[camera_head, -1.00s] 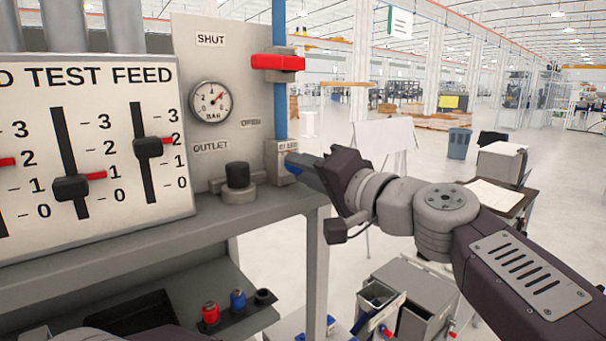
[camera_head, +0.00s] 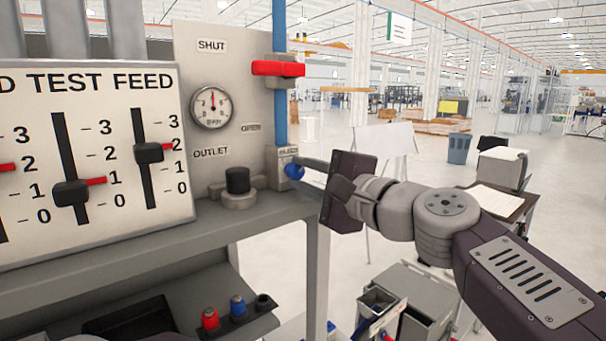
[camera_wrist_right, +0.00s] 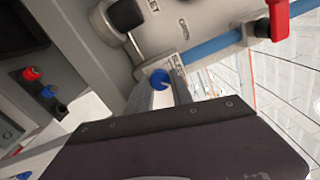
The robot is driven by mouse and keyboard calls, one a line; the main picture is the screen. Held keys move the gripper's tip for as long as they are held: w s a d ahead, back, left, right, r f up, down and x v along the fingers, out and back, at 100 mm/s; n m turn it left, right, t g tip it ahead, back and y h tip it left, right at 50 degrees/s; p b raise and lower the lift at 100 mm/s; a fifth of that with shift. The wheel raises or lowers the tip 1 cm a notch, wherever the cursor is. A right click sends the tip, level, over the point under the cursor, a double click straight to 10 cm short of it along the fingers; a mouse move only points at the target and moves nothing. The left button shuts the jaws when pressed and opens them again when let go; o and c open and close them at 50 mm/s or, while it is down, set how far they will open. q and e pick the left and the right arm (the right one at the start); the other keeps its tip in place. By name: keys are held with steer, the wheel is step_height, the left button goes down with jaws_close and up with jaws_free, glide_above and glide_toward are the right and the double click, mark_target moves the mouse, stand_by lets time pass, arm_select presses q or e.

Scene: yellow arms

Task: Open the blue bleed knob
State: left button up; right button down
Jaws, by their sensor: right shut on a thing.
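The blue bleed knob (camera_head: 294,171) sticks out of the grey block labelled BLEED at the foot of the blue pipe. In the right wrist view the knob (camera_wrist_right: 159,79) shows between the fingertips. My right gripper (camera_head: 303,167) reaches in from the right and is shut on the knob; its wide dark body is rolled nearly upright. A pressure gauge (camera_head: 211,105) on the panel has its needle pointing about straight up. My left gripper is not in view.
A red lever (camera_head: 278,69) lies crosswise on the blue pipe (camera_head: 279,120) above the knob. A black outlet knob (camera_head: 237,179) stands to the left. Red and blue fittings (camera_head: 209,318) sit on the lower shelf.

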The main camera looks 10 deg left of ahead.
steer(key=shift+f+m, duration=0.15)
steer(key=shift+m, duration=0.15)
stand_by(0.4)
steer(key=c, duration=1.1)
jaws_free()
steer(key=shift+d, duration=0.1)
steer(key=b+v, duration=0.3)
steer(key=v, duration=0.6)
